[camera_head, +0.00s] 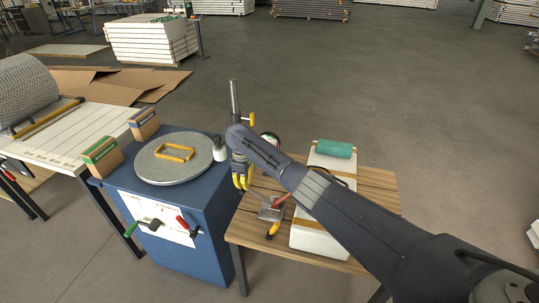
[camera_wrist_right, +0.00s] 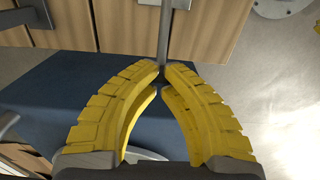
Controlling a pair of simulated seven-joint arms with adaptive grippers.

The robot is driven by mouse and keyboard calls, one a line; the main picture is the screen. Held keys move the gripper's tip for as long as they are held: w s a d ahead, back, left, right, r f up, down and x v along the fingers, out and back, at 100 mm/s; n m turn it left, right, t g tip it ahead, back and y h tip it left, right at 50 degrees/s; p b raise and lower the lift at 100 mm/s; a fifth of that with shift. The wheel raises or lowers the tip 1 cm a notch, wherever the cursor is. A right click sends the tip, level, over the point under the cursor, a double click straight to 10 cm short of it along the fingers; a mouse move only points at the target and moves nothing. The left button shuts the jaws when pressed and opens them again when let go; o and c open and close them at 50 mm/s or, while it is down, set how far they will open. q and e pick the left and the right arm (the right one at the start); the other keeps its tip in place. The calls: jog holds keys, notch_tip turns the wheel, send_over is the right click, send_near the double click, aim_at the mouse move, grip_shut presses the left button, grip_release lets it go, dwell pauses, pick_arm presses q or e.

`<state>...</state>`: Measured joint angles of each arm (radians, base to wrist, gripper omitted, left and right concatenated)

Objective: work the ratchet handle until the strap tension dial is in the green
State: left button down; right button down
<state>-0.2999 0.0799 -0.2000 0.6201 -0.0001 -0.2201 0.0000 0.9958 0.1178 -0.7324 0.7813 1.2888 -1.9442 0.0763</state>
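My right gripper (camera_head: 242,182) hangs over the gap between the blue cabinet and the wooden table. An orange strap (camera_head: 312,250) crosses a white box (camera_head: 318,238). A round dial (camera_head: 270,138) is partly hidden behind my right arm; its reading cannot be made out. My left gripper is not in view.
A green roll (camera_head: 334,149) lies at the white box's far end. A grey post (camera_head: 234,98) rises behind my wrist. Open floor lies beyond the table.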

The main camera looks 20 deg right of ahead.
jog(key=shift+w+f, duration=0.1)
jog(key=shift+f, duration=2.5)
jog(key=shift+w+a+r, duration=0.1)
jog(key=shift+a+r, duration=0.1)
jog(key=shift+r, duration=3)
jog(key=shift+w+a+r, duration=0.1)
jog(key=shift+a+r, duration=0.05)
jog(key=shift+r, duration=3)
jog(key=shift+w+d+r, duration=0.1)
jog(key=shift+d, duration=0.1)
jog(key=shift+s+d+r+m, duration=0.85)
jog(key=shift+r+m, duration=0.95)
jog(key=shift+m, duration=1.2)
jog(key=shift+f, duration=2.6)
